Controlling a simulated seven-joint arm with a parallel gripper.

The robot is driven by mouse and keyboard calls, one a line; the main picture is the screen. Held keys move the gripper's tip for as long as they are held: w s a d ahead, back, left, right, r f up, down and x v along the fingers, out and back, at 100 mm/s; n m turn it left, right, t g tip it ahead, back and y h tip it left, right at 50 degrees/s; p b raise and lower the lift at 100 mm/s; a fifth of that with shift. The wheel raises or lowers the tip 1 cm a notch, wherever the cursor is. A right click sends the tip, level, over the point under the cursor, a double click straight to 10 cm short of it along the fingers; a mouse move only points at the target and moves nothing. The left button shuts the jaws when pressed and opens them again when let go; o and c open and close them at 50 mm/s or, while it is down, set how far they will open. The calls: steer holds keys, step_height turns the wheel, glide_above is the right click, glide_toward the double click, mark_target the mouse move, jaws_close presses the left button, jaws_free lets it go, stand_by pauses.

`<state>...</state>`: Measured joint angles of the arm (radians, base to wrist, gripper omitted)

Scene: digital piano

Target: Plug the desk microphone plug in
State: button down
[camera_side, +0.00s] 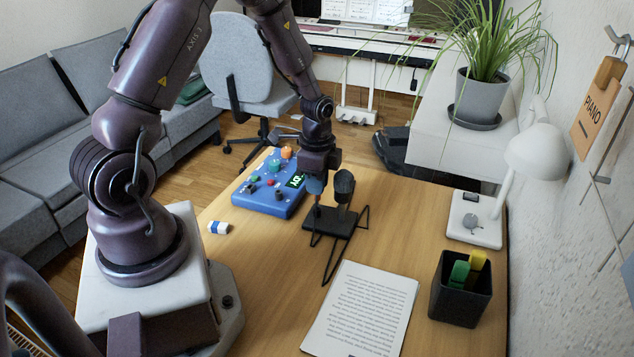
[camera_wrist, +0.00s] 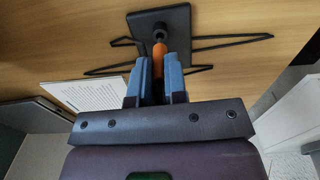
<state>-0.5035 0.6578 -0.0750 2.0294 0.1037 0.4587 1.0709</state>
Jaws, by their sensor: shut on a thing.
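The desk microphone has a dark head (camera_side: 343,187) on a black base plate (camera_side: 330,222), standing on the desk. My gripper (camera_side: 316,188) is just left of the head, above the plate's left part. In the wrist view its two blue fingers (camera_wrist: 157,82) are closed on an orange piece (camera_wrist: 159,58), which I take to be the plug. The orange piece points toward the black plate (camera_wrist: 172,17), with a dark tip beyond it. I cannot tell whether the tip touches the plate or is in a socket.
A black cable (camera_side: 333,262) lies in bends around the base. A blue panel with knobs (camera_side: 262,198) sits to the left, with a blue-and-white block (camera_side: 218,228) near it. Printed paper (camera_side: 362,310), a pen holder (camera_side: 461,292) and a white lamp (camera_side: 474,222) are nearby.

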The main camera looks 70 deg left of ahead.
steer(key=shift+f, duration=0.3)
stand_by(0.8)
steer(key=shift+r, duration=0.3)
steer(key=shift+f, duration=0.4)
stand_by(0.4)
steer(key=shift+r, duration=0.4)
steer(key=shift+r, duration=0.1)
